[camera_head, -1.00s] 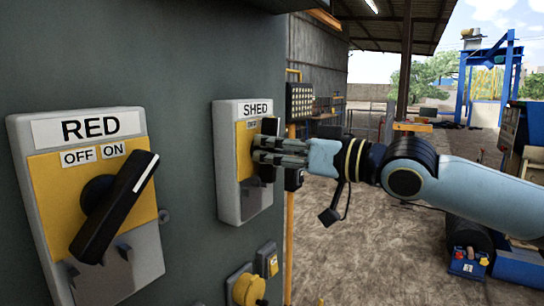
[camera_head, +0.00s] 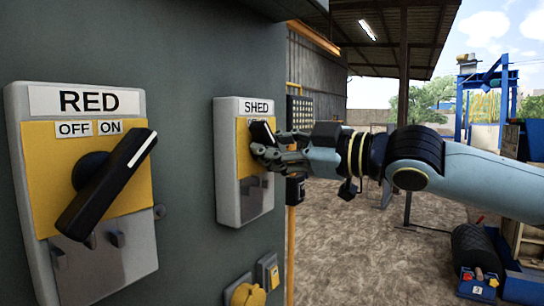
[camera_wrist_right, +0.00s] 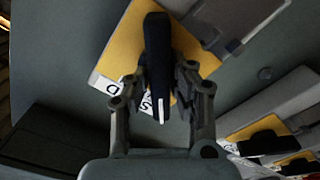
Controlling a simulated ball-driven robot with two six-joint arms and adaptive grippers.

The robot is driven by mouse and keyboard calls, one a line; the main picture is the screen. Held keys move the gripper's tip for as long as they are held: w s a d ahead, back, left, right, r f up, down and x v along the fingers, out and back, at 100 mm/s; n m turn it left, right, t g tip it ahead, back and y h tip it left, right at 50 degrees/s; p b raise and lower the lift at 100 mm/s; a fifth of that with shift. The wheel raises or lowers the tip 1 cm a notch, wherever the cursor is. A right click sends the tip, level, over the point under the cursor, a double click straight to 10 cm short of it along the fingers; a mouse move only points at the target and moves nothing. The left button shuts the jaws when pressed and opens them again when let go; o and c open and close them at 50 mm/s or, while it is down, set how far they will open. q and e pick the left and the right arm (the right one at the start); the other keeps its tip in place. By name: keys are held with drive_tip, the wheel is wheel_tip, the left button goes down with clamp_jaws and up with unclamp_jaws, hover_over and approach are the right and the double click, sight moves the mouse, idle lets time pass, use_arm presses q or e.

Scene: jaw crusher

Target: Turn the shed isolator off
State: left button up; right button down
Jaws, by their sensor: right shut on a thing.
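The shed isolator (camera_head: 229,170) is a grey box marked SHED with a yellow plate, on the dark panel right of the RED isolator. Its black handle (camera_head: 261,131) shows above my right gripper (camera_head: 266,152); the fingers hide its lower part. In the right wrist view the handle (camera_wrist_right: 157,45), with a white line at its end, lies between the two fingers of my right gripper (camera_wrist_right: 160,85), which are shut on it. The handle and fingers partly cover the small white labels (camera_wrist_right: 110,86). My left gripper is not in view.
The RED isolator (camera_head: 135,190), with a tilted black handle (camera_head: 107,185) and OFF and ON labels, stands close on the left. A yellow round fitting (camera_head: 245,294) sits below the shed isolator. Open gravel ground (camera_head: 340,240) lies to the right of the panel.

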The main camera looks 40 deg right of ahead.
sight(273, 138)
drive_tip(key=shift+f+n, duration=0.1)
drive_tip(key=shift+n, duration=0.4)
drive_tip(key=c, duration=1.2)
unclamp_jaws()
wheel_tip(273, 138, up, 10)
drive_tip(key=shift+r, duration=0.1)
